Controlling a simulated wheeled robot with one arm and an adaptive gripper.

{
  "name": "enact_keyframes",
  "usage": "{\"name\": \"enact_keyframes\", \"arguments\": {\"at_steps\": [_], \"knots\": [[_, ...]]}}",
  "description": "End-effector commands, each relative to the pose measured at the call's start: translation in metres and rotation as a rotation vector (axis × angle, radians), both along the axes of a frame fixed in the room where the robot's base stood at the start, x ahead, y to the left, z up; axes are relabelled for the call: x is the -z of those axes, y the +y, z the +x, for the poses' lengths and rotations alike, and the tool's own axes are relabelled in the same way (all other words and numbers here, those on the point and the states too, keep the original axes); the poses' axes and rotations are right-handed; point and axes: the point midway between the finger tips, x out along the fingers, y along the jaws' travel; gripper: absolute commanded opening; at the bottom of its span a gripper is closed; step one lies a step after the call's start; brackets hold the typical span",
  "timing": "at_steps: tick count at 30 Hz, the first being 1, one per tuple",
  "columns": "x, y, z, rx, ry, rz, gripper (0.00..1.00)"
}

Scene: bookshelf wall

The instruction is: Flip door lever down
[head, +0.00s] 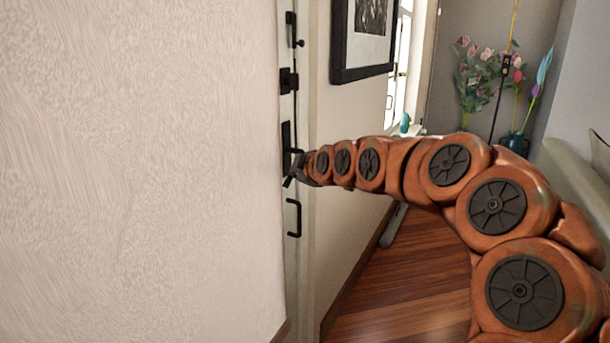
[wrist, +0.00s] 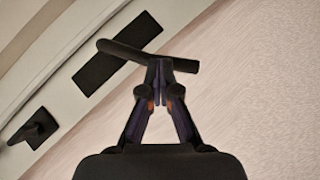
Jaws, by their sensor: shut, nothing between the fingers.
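The door lever (wrist: 125,53) is a dark bar that crosses in front of its dark rectangular plate (wrist: 117,47) in the wrist view. My gripper (wrist: 160,75) is shut, with its fingertips close together at the lever's right part. They overlap the bar in the picture; I cannot tell whether they press on it. In the head view my gripper (head: 297,170) is at the door edge, beside the lever's dark plate (head: 286,135). The arm hides part of this area, and the lever's exact tilt is hard to tell there.
A black pull handle (head: 294,217) is below the lever, and a dark latch (head: 288,81) is above it. A pale textured wall (head: 140,170) fills the left. A framed picture (head: 362,38) hangs behind. Wooden floor (head: 400,290) shows under my arm.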

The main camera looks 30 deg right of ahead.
Motion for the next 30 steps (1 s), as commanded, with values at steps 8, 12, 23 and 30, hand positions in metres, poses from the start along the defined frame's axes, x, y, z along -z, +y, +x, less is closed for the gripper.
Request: {"name": "enact_keyframes", "arguments": {"at_steps": [8,12,23,30], "knots": [[0.001,0.004,0.002,-0.007,-0.010,-0.013,0.00],[0.001,0.004,0.002,-0.007,-0.010,-0.013,0.00],[-0.003,0.007,0.000,-0.007,-0.010,-0.013,0.00],[-0.025,0.020,-0.009,-0.007,-0.011,-0.015,0.00]]}}
